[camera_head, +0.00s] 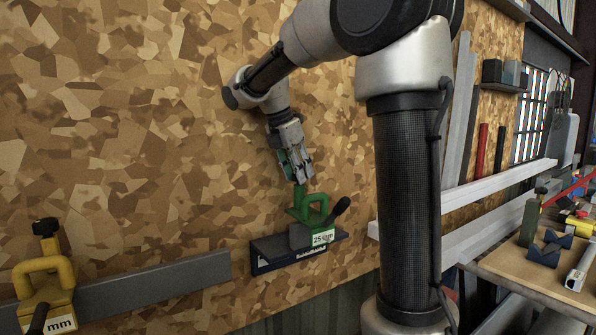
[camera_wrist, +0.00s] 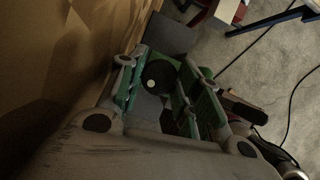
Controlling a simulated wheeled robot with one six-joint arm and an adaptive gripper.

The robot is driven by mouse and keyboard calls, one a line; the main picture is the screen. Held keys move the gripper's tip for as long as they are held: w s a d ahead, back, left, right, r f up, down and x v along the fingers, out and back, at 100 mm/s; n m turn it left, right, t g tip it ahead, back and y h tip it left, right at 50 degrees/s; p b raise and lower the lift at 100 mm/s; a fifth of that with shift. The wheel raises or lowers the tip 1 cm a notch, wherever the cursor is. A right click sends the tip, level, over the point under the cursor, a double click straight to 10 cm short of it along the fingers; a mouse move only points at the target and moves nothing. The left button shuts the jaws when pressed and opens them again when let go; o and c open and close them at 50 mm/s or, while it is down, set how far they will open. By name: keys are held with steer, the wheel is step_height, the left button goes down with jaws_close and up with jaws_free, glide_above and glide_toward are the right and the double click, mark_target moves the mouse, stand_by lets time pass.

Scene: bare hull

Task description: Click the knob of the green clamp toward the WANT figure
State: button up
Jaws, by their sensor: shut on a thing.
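The green clamp (camera_head: 309,212) stands on a small grey shelf on the chipboard wall in the head view, with a white label (camera_head: 322,238) reading about "25 mm". A dark handle (camera_head: 340,206) sticks out at its right. My gripper (camera_head: 299,180) points down onto the clamp's top and is shut on its knob. In the wrist view the round dark knob (camera_wrist: 158,76), with a pale dot, sits between the fingers of my gripper (camera_wrist: 163,88). The knob is hidden in the head view. A sign under the shelf (camera_head: 268,242) is mostly hidden and unreadable; I cannot make out a WANT figure.
A yellow clamp (camera_head: 43,280) with an "mm" label is at the lower left, beside a grey rail (camera_head: 155,290). White beams (camera_head: 480,193) and a workbench (camera_head: 540,270) with tools are at the right. The wall lies close beside my gripper.

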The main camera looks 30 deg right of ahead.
steer(key=shift+m+g, duration=0.3)
steer(key=shift+m, duration=0.3)
steer(key=o, duration=0.7)
steer(key=shift+o, duration=0.2)
steer(key=v, duration=1.2)
